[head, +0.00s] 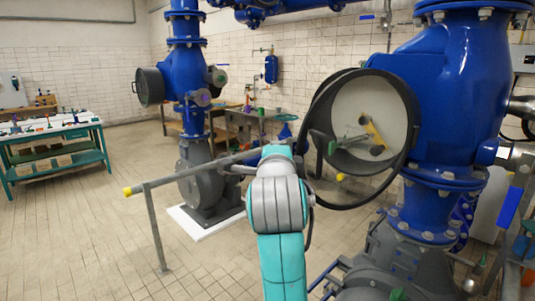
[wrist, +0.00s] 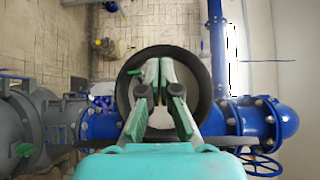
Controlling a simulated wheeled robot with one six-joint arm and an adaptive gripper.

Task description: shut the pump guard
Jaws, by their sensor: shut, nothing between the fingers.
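The pump guard looks like a round dark drum (head: 411,110) on the blue pump body, with its open mouth facing me and a pale inner face. A thinner dark ring (head: 304,120) curves around its left side; I cannot tell if this is a swung-out cover. Contact is not clear.
A grey rail (head: 190,175) with yellow ends crosses behind my arm. A second blue pump pipe (head: 187,60) stands on a grey base at the left. A teal workbench (head: 55,150) stands far left. The tiled floor at the left is open.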

